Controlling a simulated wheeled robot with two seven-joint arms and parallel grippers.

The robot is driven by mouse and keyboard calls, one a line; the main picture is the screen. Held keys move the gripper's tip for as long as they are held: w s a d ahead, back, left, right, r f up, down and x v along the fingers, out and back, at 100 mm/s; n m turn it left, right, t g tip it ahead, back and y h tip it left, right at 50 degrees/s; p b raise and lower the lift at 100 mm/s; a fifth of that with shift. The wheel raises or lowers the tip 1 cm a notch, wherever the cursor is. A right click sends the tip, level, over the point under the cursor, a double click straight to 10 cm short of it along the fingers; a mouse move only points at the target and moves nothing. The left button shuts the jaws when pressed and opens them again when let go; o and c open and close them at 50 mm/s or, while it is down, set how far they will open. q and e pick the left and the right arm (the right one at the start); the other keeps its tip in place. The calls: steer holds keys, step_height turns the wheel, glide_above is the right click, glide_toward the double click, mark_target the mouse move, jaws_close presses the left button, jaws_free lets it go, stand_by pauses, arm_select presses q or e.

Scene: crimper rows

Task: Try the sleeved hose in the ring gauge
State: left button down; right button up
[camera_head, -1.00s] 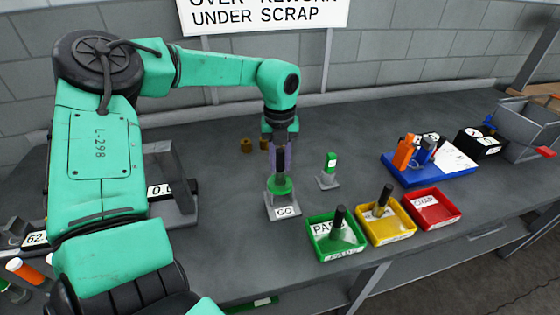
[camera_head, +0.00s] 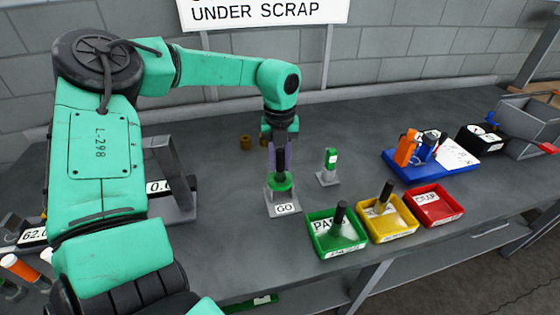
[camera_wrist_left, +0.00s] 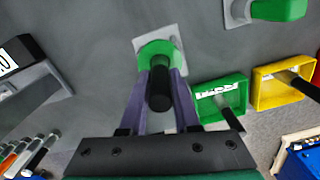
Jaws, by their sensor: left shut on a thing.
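My left gripper (camera_head: 279,158) points straight down with its purple fingers shut on a dark hose (camera_head: 281,165). The hose is upright, right above the green ring gauge (camera_head: 280,184), which stands on a grey base marked GO. Its lower end meets the ring in the head view; I cannot tell how far it is inside. In the left wrist view the black hose (camera_wrist_left: 159,88) sits between the fingers (camera_wrist_left: 160,80), with the green ring (camera_wrist_left: 158,52) just beyond. Any sleeve on the hose is hard to make out. My right gripper is not in view.
A second green gauge (camera_head: 330,161) stands to the right. Green PASS (camera_head: 318,248), yellow (camera_head: 402,230) and red SCRAP (camera_head: 438,217) trays sit at the front; the green and yellow ones hold dark hoses. A blue tray (camera_head: 402,176) lies behind them. Brass-coloured pieces (camera_head: 246,142) stand behind the gripper.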

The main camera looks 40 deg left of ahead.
mark_target(280, 150)
arm_select(q)
steer(key=shift+f+b, duration=1.05)
steer(key=shift+f, duration=0.05)
stand_by(0.3)
steer(key=shift+r, duration=0.1)
stand_by(0.7)
steer(key=shift+r+p, duration=2.8)
steer(key=shift+r, duration=1.7)
